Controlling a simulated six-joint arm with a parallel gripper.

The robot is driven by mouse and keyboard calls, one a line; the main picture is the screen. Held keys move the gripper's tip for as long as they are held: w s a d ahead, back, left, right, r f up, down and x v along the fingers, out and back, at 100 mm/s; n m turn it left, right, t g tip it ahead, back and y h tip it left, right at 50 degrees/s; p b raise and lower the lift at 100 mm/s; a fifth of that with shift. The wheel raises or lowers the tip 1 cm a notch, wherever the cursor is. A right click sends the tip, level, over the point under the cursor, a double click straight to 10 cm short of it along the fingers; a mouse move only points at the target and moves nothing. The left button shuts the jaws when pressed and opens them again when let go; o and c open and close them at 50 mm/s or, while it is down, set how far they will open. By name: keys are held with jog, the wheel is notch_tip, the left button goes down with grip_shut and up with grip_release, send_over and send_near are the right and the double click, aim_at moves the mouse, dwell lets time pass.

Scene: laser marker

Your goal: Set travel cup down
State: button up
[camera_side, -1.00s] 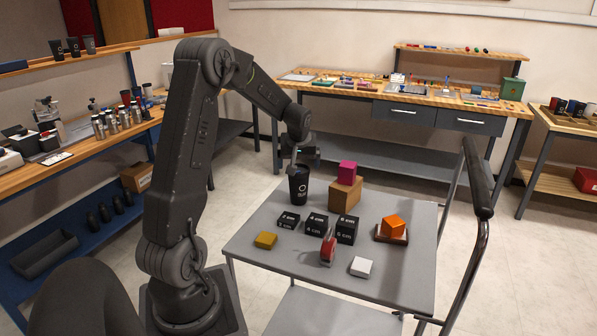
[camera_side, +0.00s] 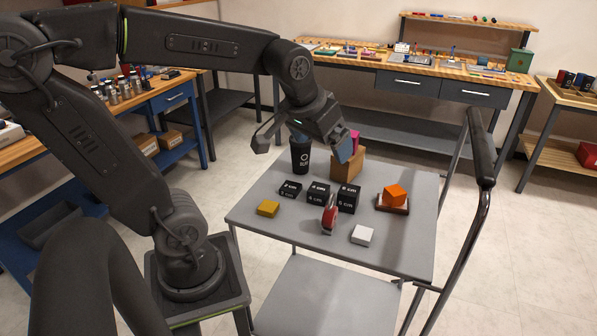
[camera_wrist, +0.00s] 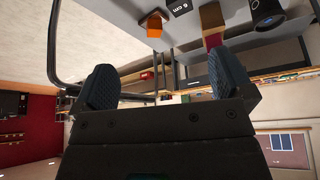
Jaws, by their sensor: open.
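The black travel cup (camera_side: 301,158) stands upright at the back left of the grey cart top (camera_side: 385,242). Its upper part is partly covered by my gripper in the side view. In the wrist view it shows at the upper right (camera_wrist: 266,12). My gripper (camera_side: 322,144) is open and tilted, with one finger close to the cup's top and the other in front of the magenta cube. I cannot tell from the side view whether a finger touches either. In the wrist view the space between the fingers (camera_wrist: 165,82) is empty.
The magenta cube (camera_side: 354,139) sits on a brown block (camera_side: 348,168) right of the cup. Black size blocks (camera_side: 319,194), a yellow block (camera_side: 268,208), a red object (camera_side: 329,214), a white block (camera_side: 362,235) and an orange cube (camera_side: 395,194) stand in front. The cart handle (camera_side: 480,148) rises at right.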

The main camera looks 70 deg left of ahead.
jog(key=s+d+f+m+h, duration=0.1)
jog(key=s+d+m, duration=0.3)
jog(key=s+d, duration=0.3)
jog(key=shift+s+d+t+h, duration=0.15)
jog(key=shift+s+t+h, duration=0.1)
jog(key=shift+t+h, duration=0.15)
jog(key=shift+f, duration=0.1)
dwell(0.6)
